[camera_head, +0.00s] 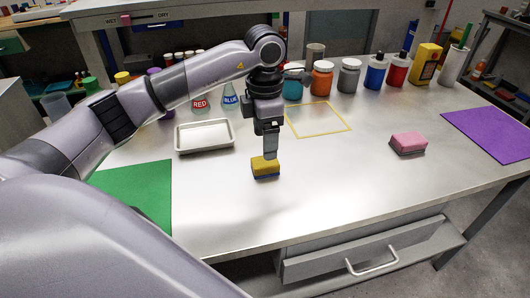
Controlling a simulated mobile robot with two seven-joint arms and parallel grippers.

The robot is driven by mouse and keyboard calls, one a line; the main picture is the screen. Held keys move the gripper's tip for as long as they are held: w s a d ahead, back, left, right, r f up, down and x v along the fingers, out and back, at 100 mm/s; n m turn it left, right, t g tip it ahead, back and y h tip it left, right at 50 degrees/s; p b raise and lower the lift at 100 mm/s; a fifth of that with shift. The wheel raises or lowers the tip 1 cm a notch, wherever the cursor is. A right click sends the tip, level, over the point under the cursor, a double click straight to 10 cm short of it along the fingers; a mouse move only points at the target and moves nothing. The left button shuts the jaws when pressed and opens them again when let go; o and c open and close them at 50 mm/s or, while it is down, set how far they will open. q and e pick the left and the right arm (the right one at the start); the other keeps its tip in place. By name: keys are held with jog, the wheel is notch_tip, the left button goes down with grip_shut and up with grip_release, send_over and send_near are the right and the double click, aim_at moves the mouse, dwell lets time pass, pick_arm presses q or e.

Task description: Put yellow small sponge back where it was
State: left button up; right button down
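The small yellow sponge (265,167) has a dark blue underside and is at the middle of the metal table, right of the white tray. My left gripper (270,155) comes down over it from above, with its fingertips at the top of the sponge. The fingers are seen edge-on, so I cannot tell whether they are closed on the sponge or only touching it. I cannot tell whether the sponge rests on the table or is just above it. My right gripper is not in view.
A white tray (204,150), a yellow-outlined square (318,132) and a green mat (140,192) lie around it. A pink sponge (408,141) and purple mat (492,133) are at right. Bottles, including a blue one (375,73), line the back. The front middle is clear.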

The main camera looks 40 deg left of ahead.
pick_arm(q)
jog(key=shift+r, duration=2.4)
